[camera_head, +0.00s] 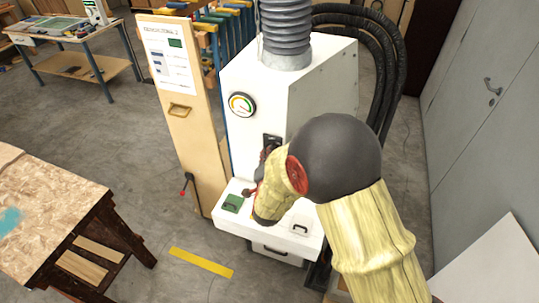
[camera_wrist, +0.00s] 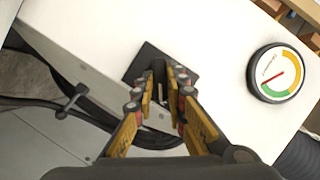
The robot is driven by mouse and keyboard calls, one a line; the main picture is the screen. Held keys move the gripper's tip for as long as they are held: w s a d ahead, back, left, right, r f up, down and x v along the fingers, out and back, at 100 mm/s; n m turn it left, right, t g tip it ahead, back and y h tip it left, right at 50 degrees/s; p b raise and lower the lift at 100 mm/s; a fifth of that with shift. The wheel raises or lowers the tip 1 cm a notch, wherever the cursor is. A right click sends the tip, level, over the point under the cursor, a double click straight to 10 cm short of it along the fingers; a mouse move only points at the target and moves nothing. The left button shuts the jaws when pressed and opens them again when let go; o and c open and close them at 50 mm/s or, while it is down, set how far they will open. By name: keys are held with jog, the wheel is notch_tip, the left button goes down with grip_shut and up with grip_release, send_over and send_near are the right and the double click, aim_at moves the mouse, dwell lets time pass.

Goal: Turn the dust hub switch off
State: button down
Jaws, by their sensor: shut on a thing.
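The dust hub (camera_head: 315,85) is a tall white cabinet with a grey ribbed hose on top. Its switch is on a black plate (camera_head: 272,139) on the front, and the plate also shows in the wrist view (camera_wrist: 146,60). My gripper (camera_head: 267,153) is at the plate, with its yellow-padded fingers on either side of the dark switch lever (camera_wrist: 158,72) in the wrist view (camera_wrist: 163,88). It is shut on the lever. The fingers hide part of the lever, so its exact position is hard to tell.
A white ledge (camera_head: 228,222) with a green panel (camera_head: 232,203) juts out below. A wooden panel (camera_head: 185,110) stands left and black hoses (camera_head: 385,60) hang right.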

jog(key=n+g+h+p, duration=0.1)
jog(key=n+p, duration=0.1)
jog(key=p, duration=0.1)
jog(key=n+g+h+p, duration=0.1)
jog(key=n+h+p, duration=0.1)
jog(key=n+p, duration=0.1)
jog(key=n+h+p, duration=0.1)
jog(key=n+p, duration=0.1)
jog(key=p, duration=0.2)
jog(key=shift+w+a+r+g, duration=0.1)
jog(key=shift+a+r+g, duration=0.1)
jog(key=shift+a+g, duration=0.15)
jog(key=shift+n+p, duration=0.3)
jog(key=shift+n, duration=0.1)
jog(key=c, duration=1.8)
grip_release()
